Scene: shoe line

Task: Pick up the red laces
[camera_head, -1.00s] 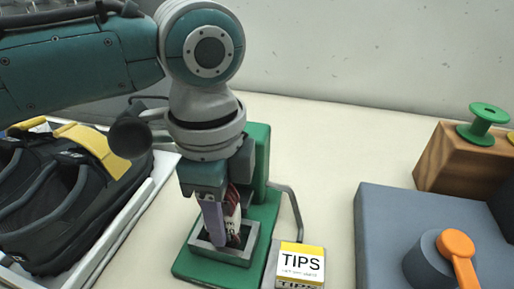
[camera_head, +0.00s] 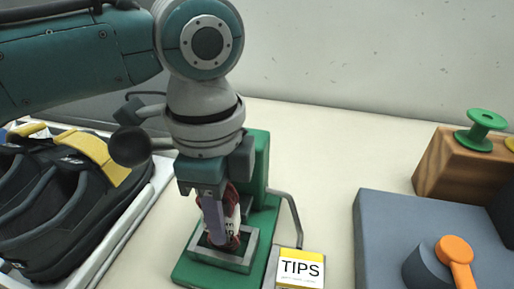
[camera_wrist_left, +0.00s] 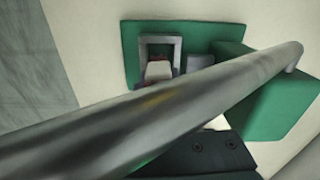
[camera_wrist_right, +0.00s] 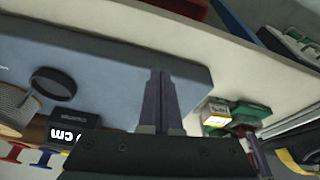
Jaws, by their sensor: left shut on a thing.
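The red laces (camera_head: 235,214) are a small upright bundle with a white printed band. Their lower end is at the grey square holder (camera_head: 248,262) on a green base (camera_head: 190,268). My left gripper (camera_head: 222,222) points down and is shut on the laces; its near finger covers their left side. In the left wrist view, a metal bar crosses in front, and the holder (camera_wrist_left: 160,50) shows only partly behind it. My right gripper (camera_wrist_right: 160,100) shows only in the right wrist view, its two purple fingers together with nothing between them.
A TIPS box (camera_head: 300,268) stands beside the green base, with a bent metal rod (camera_head: 293,210) behind it. A dark shoe (camera_head: 50,215) lies in a white tray at left. A blue-grey block (camera_head: 385,230) with an orange lever (camera_head: 457,258) stands at right, near a wooden block (camera_head: 455,170).

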